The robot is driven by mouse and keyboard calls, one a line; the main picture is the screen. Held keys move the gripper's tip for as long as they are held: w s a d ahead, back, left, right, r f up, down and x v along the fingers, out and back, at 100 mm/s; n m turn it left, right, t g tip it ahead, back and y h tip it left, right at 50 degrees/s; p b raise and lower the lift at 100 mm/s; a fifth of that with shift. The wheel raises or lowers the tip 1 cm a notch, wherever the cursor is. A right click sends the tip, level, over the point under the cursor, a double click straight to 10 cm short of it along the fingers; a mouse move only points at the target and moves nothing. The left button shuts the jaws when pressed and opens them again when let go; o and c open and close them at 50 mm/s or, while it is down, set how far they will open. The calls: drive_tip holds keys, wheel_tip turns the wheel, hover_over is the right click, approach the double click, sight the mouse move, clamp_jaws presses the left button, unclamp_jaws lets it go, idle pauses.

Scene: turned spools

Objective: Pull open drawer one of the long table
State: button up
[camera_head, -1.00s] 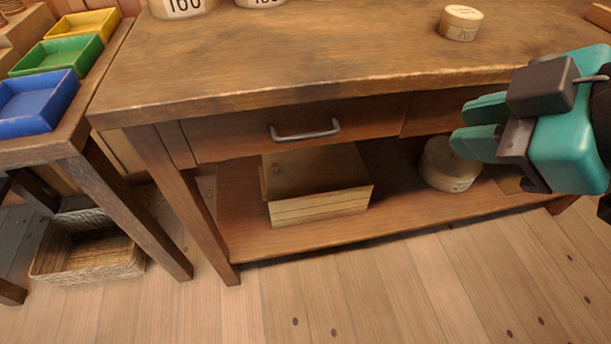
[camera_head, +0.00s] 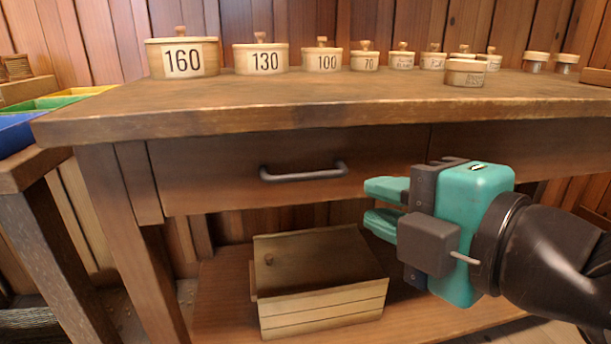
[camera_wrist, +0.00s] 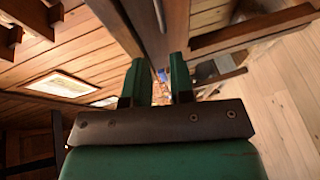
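The long table (camera_head: 300,103) is brown wood and fills the middle of the head view. Its left drawer (camera_head: 208,172) is closed, with its front flush with the frame. A dark bar handle (camera_head: 303,175) is fixed across the drawer front. My gripper (camera_head: 383,205) is teal and black, in front of the table. Its fingertips point left, a little right of and below the handle's right end, apart from it. In the wrist view my gripper (camera_wrist: 160,85) shows two green fingers with an empty gap between them.
Lidded round boxes, some numbered, such as the 160 box (camera_head: 183,60), stand on the tabletop. A wooden box (camera_head: 320,290) sits on the lower shelf. A side table with coloured trays (camera_head: 50,103) stands at the left. The space before the handle is clear.

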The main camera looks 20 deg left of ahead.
sight(307, 177)
drive_tip(key=p+x, duration=0.5)
drive_tip(key=x, duration=0.8)
drive_tip(key=shift+w, duration=0.1)
drive_tip(key=shift+w+a+f, duration=0.1)
drive_tip(key=shift+w+a, duration=0.25)
drive_tip(key=shift+a, duration=0.15)
clamp_jaws()
